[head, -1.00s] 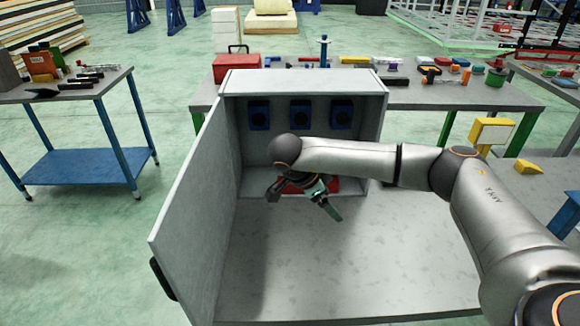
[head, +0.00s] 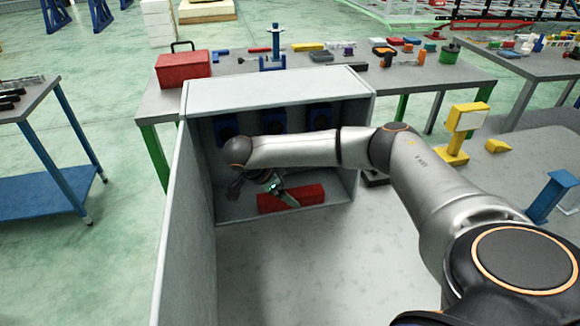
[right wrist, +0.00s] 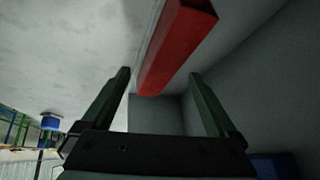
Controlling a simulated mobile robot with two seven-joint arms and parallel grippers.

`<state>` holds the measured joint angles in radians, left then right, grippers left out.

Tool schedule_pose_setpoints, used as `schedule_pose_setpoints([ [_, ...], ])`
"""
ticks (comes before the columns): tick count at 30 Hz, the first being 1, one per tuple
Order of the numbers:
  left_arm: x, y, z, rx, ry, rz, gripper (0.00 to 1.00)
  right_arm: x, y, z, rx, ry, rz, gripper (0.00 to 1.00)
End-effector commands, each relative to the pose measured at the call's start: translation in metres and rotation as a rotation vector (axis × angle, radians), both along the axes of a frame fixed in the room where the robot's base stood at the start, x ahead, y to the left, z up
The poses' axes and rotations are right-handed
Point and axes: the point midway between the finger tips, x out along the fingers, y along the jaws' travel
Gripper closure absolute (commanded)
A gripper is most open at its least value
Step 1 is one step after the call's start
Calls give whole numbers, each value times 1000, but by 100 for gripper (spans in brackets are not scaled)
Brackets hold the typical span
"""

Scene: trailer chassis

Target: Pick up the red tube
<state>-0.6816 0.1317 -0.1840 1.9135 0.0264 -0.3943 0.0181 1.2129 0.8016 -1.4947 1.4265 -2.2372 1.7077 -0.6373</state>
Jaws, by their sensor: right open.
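The red tube (head: 308,195), a square-sided bar, lies on the floor of the open grey box (head: 270,90), near its back. My right gripper (head: 284,195) is in the box by the tube's left part and hides some of it. In the right wrist view the red tube (right wrist: 177,48) runs up from between the open fingers of the right gripper (right wrist: 160,75) to the top edge. The jaws are empty, and I cannot tell whether a finger touches the tube. My left gripper is not in view.
The box's side walls and open door (head: 172,240) stand close to my right arm. Blue fixtures (head: 320,117) are on its back wall. A table behind holds a red toolbox (head: 183,68) and several tools. The grey surface in front is clear.

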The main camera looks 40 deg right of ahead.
Motion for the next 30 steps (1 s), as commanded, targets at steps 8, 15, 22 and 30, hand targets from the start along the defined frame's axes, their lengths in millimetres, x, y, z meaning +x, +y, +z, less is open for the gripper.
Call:
schedule_pose_setpoints([
  [8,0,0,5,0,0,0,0,0,-15,-23,0,-1,-1,6],
  [15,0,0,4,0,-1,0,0,0,-15,-24,0,-1,-1,11],
  [22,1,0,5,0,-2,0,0,0,-15,-24,0,1,-1,37],
  [30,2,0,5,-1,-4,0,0,0,-15,-24,0,1,-1,67],
])
